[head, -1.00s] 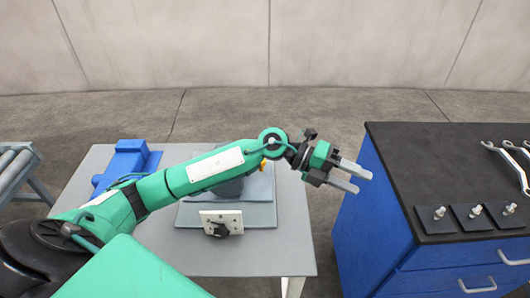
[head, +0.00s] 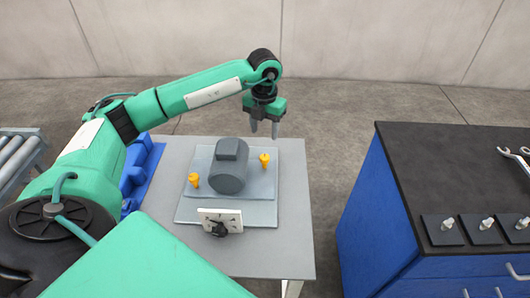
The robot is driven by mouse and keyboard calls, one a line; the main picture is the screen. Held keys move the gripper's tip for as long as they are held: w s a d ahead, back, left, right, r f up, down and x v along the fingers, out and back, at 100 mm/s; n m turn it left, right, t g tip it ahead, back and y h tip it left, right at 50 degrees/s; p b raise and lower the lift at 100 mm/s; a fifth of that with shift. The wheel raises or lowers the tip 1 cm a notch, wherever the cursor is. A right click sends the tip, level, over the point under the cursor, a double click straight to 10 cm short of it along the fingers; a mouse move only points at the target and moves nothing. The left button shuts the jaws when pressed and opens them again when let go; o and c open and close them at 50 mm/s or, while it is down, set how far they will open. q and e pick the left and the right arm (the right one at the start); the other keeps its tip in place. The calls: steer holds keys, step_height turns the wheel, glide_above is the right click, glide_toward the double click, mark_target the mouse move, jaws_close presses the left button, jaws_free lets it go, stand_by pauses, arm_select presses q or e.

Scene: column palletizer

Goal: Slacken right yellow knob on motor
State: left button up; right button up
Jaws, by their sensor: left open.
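The dark grey motor (head: 229,168) sits on a pale grey plate (head: 205,210) on the table. The right yellow knob (head: 265,161) stands upright on the plate at the motor's right side. The left yellow knob (head: 194,181) stands at the motor's left side. My left gripper (head: 264,130) points down, open and empty, above and slightly behind the right knob, apart from it. My right gripper is not in view.
A white panel with a black rotary switch (head: 220,223) stands in front of the motor. Blue parts (head: 140,175) lie at the table's left. A blue cabinet with a dark top (head: 430,165) stands right, holding wrenches (head: 515,160) and several bolts on black blocks. The grey table's right side (head: 295,235) is bare.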

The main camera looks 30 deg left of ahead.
mark_target(264, 157)
arm_select(q)
step_height(264, 157, down, 11)
steer(key=shift+r+p, duration=0.2)
steer(key=shift+p, duration=0.25)
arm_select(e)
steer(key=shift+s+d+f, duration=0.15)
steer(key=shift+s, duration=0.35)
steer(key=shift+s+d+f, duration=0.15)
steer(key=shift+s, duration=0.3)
arm_select(q)
steer(key=c, duration=1)
